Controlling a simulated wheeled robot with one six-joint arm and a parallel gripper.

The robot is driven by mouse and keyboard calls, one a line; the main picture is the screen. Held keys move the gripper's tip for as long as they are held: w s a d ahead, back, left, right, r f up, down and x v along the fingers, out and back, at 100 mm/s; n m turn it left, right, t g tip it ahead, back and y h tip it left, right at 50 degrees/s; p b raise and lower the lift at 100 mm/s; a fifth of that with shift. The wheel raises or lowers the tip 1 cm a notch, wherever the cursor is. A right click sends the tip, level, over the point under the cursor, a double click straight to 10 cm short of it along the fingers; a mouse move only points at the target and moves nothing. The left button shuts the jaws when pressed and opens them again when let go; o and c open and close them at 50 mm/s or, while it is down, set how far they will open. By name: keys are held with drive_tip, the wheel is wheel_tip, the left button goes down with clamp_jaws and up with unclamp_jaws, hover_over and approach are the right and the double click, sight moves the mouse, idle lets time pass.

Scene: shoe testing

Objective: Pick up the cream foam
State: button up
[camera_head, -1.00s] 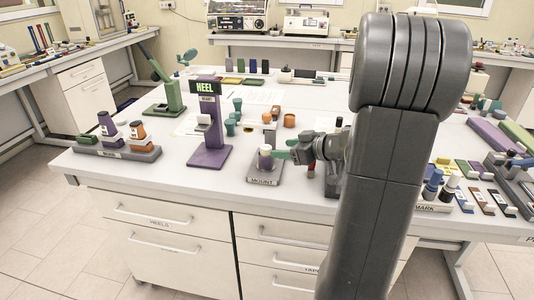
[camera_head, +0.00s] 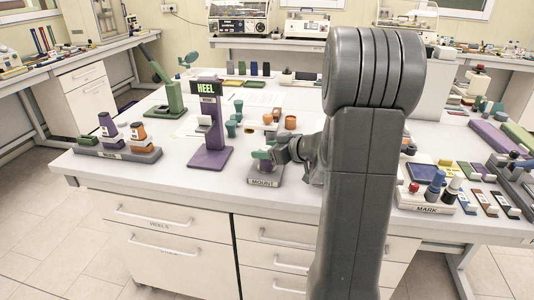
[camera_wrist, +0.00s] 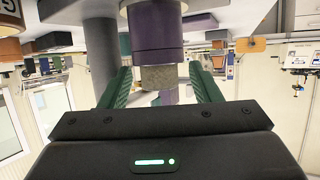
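The cream foam (camera_wrist: 158,78) shows in the wrist view as a short speckled beige cylinder at the end of a purple cylinder (camera_wrist: 156,28). My gripper (camera_wrist: 162,82) has green fingers, one on each side of the foam, with a visible gap on both sides. It is open and holds nothing. In the head view, my gripper (camera_head: 263,155) is at the MOUNT block (camera_head: 264,181), and its fingers hide the foam there.
The purple HEEL stand (camera_head: 209,158) is just left of the MOUNT block. A grey rack (camera_head: 118,152) with heel pieces lies further left. Teal and orange cups (camera_head: 290,122) stand behind. The MARK rack (camera_head: 427,208) is at the right.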

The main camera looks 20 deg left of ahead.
drive_tip(key=c, duration=1)
drive_tip(key=shift+o, duration=0.2)
